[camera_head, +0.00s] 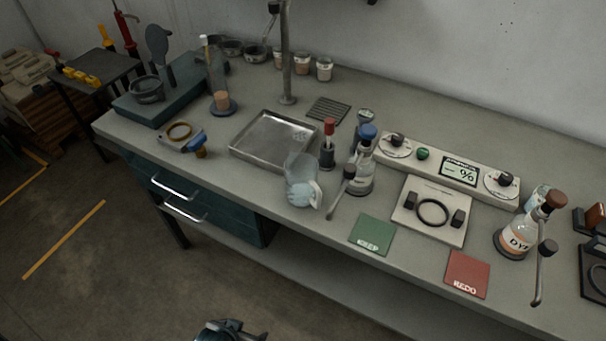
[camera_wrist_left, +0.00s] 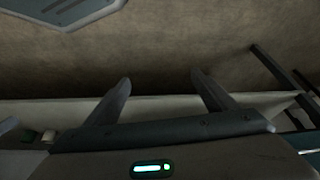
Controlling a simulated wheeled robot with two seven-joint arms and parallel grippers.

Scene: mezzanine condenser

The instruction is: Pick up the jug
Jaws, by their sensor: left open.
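The jug (camera_head: 301,182) appears to be the clear vessel with a pale blue lower part near the bench's front edge, just in front of the metal tray's right corner. A whitish patch shows on its right side. My left gripper (camera_head: 230,331) shows only in part at the bottom edge of the head view, low in front of the bench and well apart from the jug. In the left wrist view the left gripper (camera_wrist_left: 160,92) has its two fingers spread with nothing between them. The jug cannot be made out in the wrist view. My right gripper is not in view.
A metal tray (camera_head: 270,139) lies behind the jug. A red-topped dropper bottle (camera_head: 327,146) and a blue-capped bottle (camera_head: 362,172) stand close on its right. A green card (camera_head: 372,234) and a red card (camera_head: 467,274) lie near the front edge. Bench front left is fairly clear.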

